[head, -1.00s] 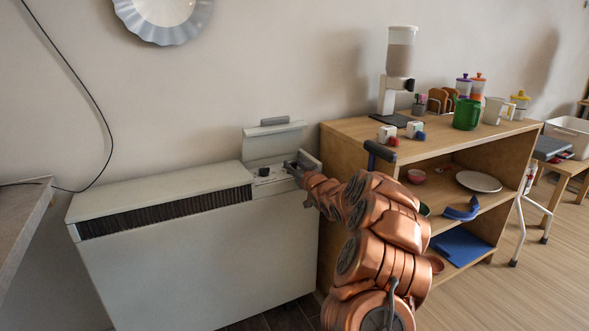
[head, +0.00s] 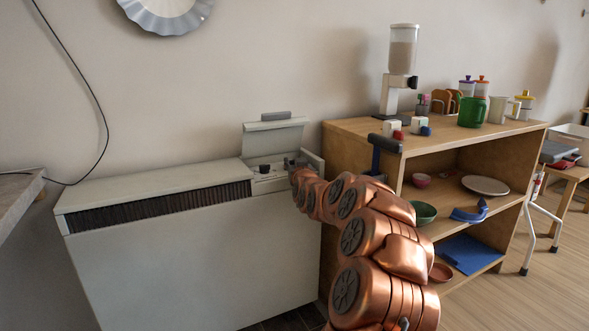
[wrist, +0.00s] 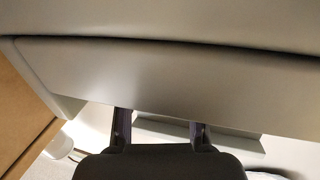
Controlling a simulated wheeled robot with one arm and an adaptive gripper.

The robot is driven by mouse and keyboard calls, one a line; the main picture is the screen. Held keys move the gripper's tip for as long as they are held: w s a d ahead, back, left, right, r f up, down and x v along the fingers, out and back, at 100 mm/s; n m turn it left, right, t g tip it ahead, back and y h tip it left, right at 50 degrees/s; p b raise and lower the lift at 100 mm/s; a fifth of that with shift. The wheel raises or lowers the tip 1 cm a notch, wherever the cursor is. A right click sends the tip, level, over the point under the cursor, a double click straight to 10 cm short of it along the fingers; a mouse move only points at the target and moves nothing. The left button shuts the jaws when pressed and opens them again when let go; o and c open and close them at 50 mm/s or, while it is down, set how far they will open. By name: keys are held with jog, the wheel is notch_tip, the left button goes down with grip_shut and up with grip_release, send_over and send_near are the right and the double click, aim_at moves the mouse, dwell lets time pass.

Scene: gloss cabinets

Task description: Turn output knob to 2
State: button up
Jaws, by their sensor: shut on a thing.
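A white storage heater (head: 190,255) stands against the wall. Its control lid (head: 275,138) is raised at the right end, over a small panel (head: 266,182). One dark knob (head: 264,169) shows on the panel, left of my gripper. My gripper (head: 290,164) is at the panel's right part, shut on a knob there that its own body largely hides. The panel's markings are too small to read, so I cannot tell the knob's setting. In the wrist view the two fingers (wrist: 160,130) reach past the heater's pale surface, and the knob is hidden.
A wooden shelf unit (head: 365,140) stands close to the heater's right, with a dispenser (head: 403,62), a green mug (head: 471,112) and dishes. A dark handle-like object (head: 385,146) juts near my arm. A grey ledge (head: 18,195) is at the left.

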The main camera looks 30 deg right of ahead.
jog(key=o, duration=1.2)
jog(key=shift+s, duration=0.1)
jog(key=shift+c, duration=0.2)
jog(key=v, duration=1.2)
